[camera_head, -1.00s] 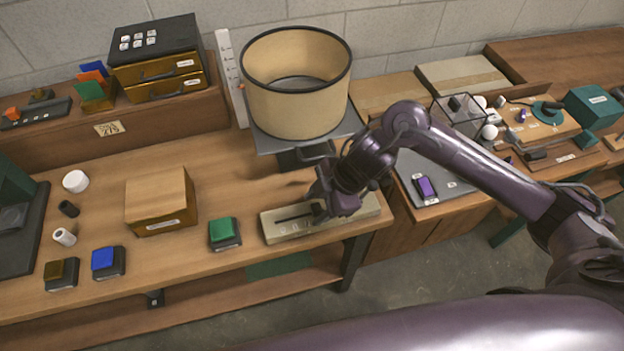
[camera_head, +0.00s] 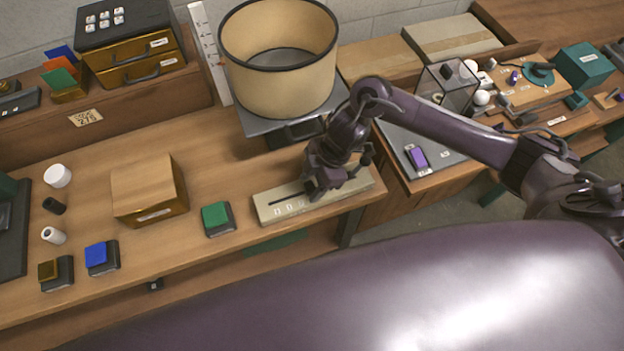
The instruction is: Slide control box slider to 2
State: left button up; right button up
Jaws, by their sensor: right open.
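The control box (camera_head: 268,214) is a long beige box near the right front edge of the workbench. A dark slot runs along its top, with pale marks in front of it. My right gripper (camera_head: 314,194) is over the right half of the box, at the slot, and is open. The slider knob is hidden behind the gripper, so its position cannot be told. Whether the fingers touch it cannot be told. My left gripper is not in view.
A green button block (camera_head: 216,219) sits left of the box, and a wooden box (camera_head: 148,190) is farther left. A large drum shade (camera_head: 279,75) stands on a grey stand behind. A purple switch (camera_head: 416,157) lies on the grey panel to the right.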

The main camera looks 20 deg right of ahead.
aim_at(294, 196)
jog(key=c, duration=0.5)
grip_shut()
jog(key=shift+a+r+p, duration=0.15)
jog(key=shift+a+p, duration=0.2)
jog(key=shift+a, duration=1.15)
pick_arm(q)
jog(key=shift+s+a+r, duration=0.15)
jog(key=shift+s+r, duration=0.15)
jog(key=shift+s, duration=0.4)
pick_arm(e)
jog(key=o, duration=0.5)
grip_release()
